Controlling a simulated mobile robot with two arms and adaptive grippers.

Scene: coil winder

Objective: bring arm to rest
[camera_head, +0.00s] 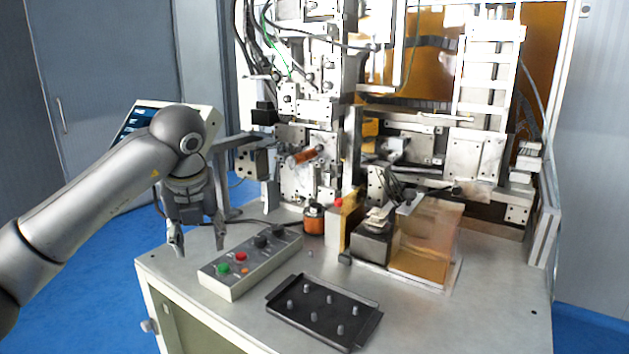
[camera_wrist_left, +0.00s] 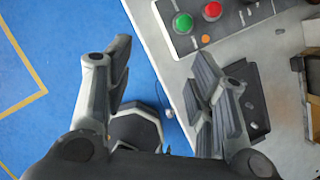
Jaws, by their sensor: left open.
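My left gripper (camera_head: 198,240) hangs pointing down near the left edge of the machine table, left of the grey control box. It is open, with nothing between its fingers. In the left wrist view the same gripper (camera_wrist_left: 165,95) shows its two fingers spread apart, over the table edge and the blue floor. My left arm comes in from the left in the head view. My right gripper is in neither view.
The control box (camera_head: 250,262) with green and red buttons stands close to the right of the gripper. A black tray (camera_head: 325,312) with several small pegs lies at the table's front. The coil winding machine (camera_head: 310,150) fills the back. Blue floor (camera_head: 85,285) is free at left.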

